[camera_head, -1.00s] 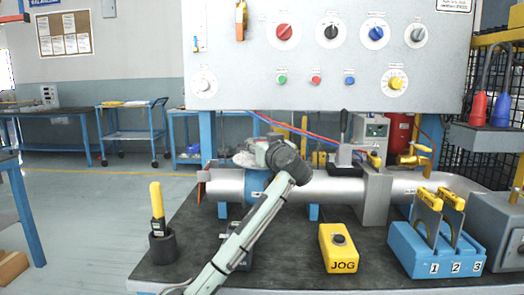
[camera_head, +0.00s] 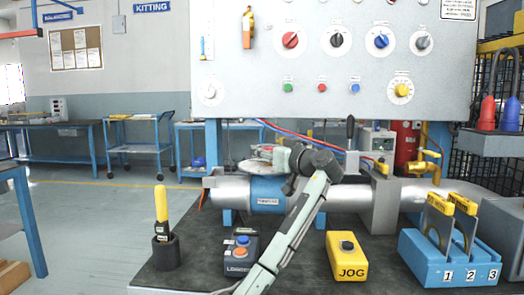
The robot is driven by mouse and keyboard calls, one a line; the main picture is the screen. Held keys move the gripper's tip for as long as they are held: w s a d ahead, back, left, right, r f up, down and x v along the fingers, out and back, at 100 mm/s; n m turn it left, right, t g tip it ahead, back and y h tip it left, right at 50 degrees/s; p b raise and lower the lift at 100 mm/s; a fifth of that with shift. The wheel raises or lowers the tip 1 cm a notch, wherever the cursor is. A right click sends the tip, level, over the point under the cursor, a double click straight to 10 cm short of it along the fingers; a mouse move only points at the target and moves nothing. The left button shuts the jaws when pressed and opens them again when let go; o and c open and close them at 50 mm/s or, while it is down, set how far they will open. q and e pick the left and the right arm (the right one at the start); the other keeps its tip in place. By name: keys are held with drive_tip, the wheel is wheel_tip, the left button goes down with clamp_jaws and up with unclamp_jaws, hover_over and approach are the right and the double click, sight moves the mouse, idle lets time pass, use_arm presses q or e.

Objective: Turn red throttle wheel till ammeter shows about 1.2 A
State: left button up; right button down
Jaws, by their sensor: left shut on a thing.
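A low round wheel (camera_head: 254,166), pale on top with a little red showing, sits above the left end of the silver duct. I take it for the red throttle wheel; much of it is hard to make out. My left gripper (camera_head: 281,160) is at the wheel's right edge, shut on its rim; the wrist and forearm partly hide the contact. A small grey meter box (camera_head: 376,138) stands behind the duct at the right; its reading is too small to tell. My right gripper is out of view.
The silver duct (camera_head: 338,195) with a blue band (camera_head: 267,194) crosses the bench. In front are a two-button box (camera_head: 241,254), a yellow JOG box (camera_head: 347,262) and a blue slotted holder (camera_head: 448,264). A yellow-handled tool (camera_head: 161,204) stands in a black cup (camera_head: 166,254).

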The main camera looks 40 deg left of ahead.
use_arm(q)
drive_tip(key=o, duration=1.4)
drive_tip(key=v, duration=1.2)
